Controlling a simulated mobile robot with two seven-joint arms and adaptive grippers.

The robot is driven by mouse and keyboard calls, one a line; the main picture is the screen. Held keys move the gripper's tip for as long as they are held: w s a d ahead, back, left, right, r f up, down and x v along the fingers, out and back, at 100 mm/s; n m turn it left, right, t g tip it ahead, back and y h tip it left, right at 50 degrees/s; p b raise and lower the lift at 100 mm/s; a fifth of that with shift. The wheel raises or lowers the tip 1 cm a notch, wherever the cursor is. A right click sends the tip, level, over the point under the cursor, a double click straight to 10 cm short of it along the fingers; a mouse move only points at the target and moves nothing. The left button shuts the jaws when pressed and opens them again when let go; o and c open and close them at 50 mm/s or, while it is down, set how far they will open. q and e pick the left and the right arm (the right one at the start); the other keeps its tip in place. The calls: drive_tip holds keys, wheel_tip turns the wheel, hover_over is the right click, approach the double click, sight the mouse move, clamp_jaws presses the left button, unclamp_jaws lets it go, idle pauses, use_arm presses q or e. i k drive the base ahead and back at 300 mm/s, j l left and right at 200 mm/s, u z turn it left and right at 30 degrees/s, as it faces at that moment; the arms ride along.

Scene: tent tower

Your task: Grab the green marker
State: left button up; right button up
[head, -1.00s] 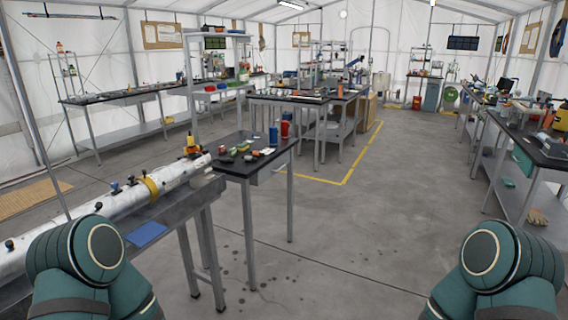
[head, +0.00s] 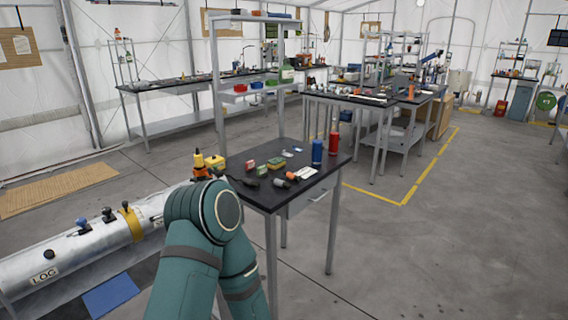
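I cannot make out a green marker in the head view. The black-topped table (head: 334,171) in the middle holds several small items. Among them are a green and yellow block (head: 277,164), a pinkish-red block (head: 250,166), an orange-ended item (head: 291,176), a blue can (head: 317,152) and a red can (head: 334,144). My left arm's upper part rises in front of the table's left end and hides part of what is behind it. Neither of my grippers is in view.
A silver cylinder (head: 75,254) marked LOG lies on a low bench at the lower left. Yellow items (head: 214,162) stand near its far end. Longer benches (head: 190,86) stand behind. The floor (head: 420,255) to the right is clear, with a yellow line (head: 405,203).

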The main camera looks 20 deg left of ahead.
sight(262, 172)
drive_tip(key=i+l+u, duration=0.1)
drive_tip(key=i, duration=1.35)
